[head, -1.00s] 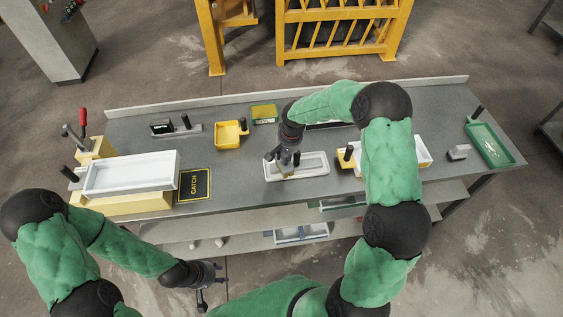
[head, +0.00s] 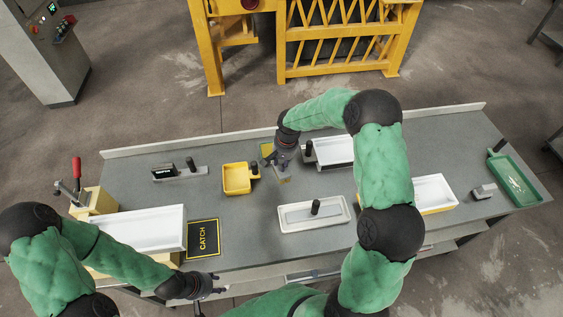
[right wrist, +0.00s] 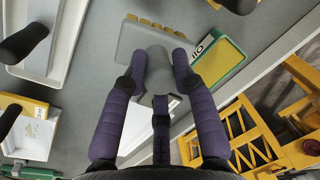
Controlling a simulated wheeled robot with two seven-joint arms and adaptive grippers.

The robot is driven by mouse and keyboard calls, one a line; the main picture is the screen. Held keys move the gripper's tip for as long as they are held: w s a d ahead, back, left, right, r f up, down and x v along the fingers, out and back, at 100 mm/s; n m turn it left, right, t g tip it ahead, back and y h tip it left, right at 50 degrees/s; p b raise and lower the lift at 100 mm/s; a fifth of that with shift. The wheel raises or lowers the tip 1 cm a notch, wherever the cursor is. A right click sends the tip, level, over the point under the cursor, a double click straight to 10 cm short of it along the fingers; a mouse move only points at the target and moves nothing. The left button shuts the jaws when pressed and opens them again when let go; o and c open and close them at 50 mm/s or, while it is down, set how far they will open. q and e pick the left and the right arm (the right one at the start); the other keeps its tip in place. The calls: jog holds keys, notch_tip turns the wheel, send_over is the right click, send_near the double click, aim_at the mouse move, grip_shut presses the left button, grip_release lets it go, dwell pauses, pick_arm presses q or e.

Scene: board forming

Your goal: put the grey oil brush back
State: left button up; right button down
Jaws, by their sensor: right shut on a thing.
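The grey oil brush (right wrist: 146,38) has a wide grey body, yellowish bristles and a stubby grey handle. In the head view its pale bristle end (head: 284,179) shows below my right gripper (head: 283,162). In the right wrist view the purple fingers of my right gripper (right wrist: 158,72) are shut on the handle from both sides. The brush is in front of the yellow-green oil tin (head: 267,149), which also shows in the right wrist view (right wrist: 218,60). I cannot tell whether the brush touches the table. My left gripper (head: 208,291) looks open and empty at the table's front edge.
A white tray with a black-handled grey plate (head: 313,212) lies in front of my right gripper. A yellow box (head: 237,179) stands left, another white tray (head: 335,149) right.

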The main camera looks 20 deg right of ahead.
jog(key=shift+w, duration=0.15)
jog(key=shift+f, duration=0.25)
jog(key=shift+f+b, duration=3.5)
jog(key=shift+f, duration=0.3)
jog(key=shift+f+b, duration=0.3)
jog(key=shift+f, duration=0.05)
jog(key=c, duration=0.9)
grip_release()
jog(key=o, duration=0.3)
